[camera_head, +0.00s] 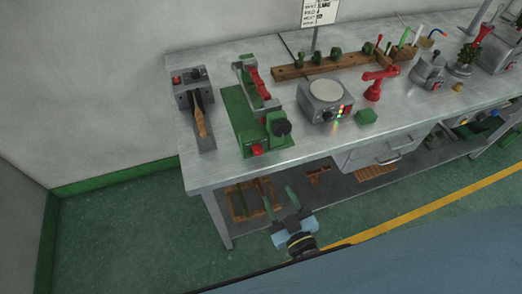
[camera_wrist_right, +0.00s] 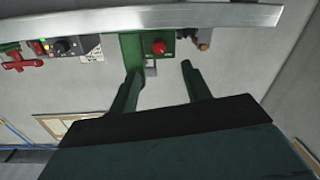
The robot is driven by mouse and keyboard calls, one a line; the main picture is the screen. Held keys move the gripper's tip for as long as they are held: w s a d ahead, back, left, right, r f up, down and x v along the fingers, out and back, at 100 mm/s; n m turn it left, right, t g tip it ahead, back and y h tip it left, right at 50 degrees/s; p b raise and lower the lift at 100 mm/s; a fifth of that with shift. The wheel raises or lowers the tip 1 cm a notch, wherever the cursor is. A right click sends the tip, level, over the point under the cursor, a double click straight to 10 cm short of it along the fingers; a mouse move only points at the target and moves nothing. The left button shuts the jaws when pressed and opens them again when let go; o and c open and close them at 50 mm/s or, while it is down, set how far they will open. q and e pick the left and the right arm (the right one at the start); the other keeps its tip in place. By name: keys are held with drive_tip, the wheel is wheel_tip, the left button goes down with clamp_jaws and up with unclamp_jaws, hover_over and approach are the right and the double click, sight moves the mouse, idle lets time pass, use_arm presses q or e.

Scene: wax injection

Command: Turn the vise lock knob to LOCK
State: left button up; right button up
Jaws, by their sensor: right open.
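The green vise (camera_head: 240,108) stands near the bench's front left, with a red bar across its top. No lock marking is readable. My right gripper (camera_head: 279,195) is open and empty, in front of the bench and below its top, apart from the vise. In the right wrist view, the gripper's spread fingers (camera_wrist_right: 160,70) point toward the vise (camera_wrist_right: 133,48), whose red knob (camera_wrist_right: 159,47) appears between them in the picture. My left gripper is not in view.
A grey box with a wooden-handled tool (camera_head: 200,122) stands left of the vise. A grey unit with a round pale plate (camera_head: 325,91) and lit buttons stands right. A green block (camera_head: 366,116) and red stand (camera_head: 375,87) follow. The bench's front edge (camera_head: 290,162) separates my gripper from the vise.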

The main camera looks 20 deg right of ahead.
sight(259, 153)
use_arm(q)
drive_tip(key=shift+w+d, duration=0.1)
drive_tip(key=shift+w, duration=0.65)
use_arm(e)
drive_tip(key=w, duration=0.9)
drive_tip(key=w+a+r, duration=0.1)
drive_tip(key=w, duration=0.3)
drive_tip(key=shift+w, duration=0.3)
drive_tip(key=shift+c, duration=0.5)
drive_tip(key=c, duration=0.9)
